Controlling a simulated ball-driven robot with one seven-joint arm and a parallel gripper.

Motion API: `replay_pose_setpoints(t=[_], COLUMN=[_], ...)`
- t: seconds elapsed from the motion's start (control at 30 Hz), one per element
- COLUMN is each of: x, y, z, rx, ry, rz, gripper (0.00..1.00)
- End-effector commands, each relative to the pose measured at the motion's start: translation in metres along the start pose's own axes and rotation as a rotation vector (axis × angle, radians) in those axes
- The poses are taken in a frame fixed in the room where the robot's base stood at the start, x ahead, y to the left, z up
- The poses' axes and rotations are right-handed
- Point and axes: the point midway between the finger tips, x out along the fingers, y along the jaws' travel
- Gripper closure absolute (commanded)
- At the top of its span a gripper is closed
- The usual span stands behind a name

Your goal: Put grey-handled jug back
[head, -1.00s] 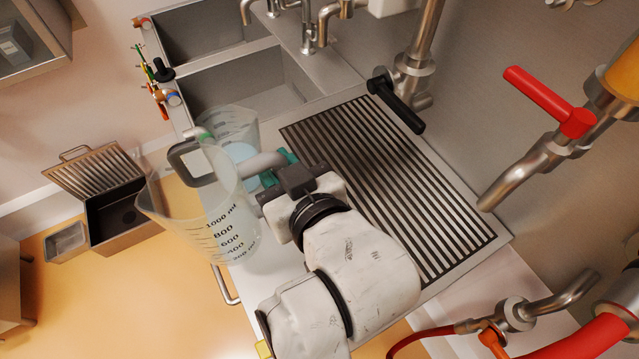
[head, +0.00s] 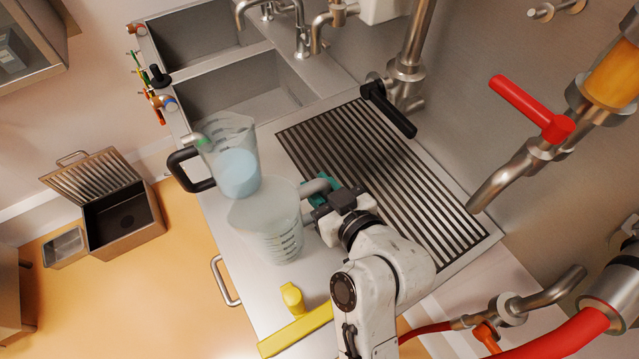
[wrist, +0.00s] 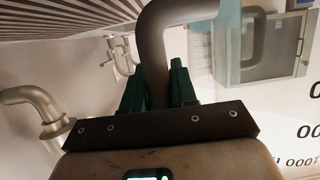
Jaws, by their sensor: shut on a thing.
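The grey-handled jug (head: 270,228) is clear, with dark scale marks, and looks empty. It is upright or nearly so over the steel counter (head: 215,235), left of the slatted drain grate (head: 385,185). I cannot tell whether its base touches the counter. My gripper (head: 322,190) is shut on its grey handle, to the right of the jug. In the wrist view the handle (wrist: 152,45) passes between the green fingers, and the jug's clear wall (wrist: 285,75) is at the right. The jug overlaps the lower part of the black-handled jug in the head view.
A black-handled jug (head: 226,135) with pale blue liquid stands just behind. A yellow tool (head: 293,335) lies at the counter's front. Sink basins (head: 240,85) are at the back left. A black lever (head: 388,108) and a red-handled valve (head: 530,108) stick out at the right.

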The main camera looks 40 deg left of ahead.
Motion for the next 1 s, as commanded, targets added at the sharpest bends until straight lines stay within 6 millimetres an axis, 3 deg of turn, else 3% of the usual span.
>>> replay_pose_setpoints(t=[0.27,0.3,0.53,0.87,1.0], x=[0.001,0.001,0.001,-0.001,-0.018], y=[0.0,0.0,0.0,0.0,0.001], z=[0.003,0.002,0.002,-0.003,0.001], rx=[0.0,-0.001,-0.001,-0.001,0.0], ry=[0.001,0.0,0.0,0.0,0.0], rz=[0.0,0.0,0.0,0.0,0.002], gripper=[1.0,0.7,0.48,0.47,0.47])
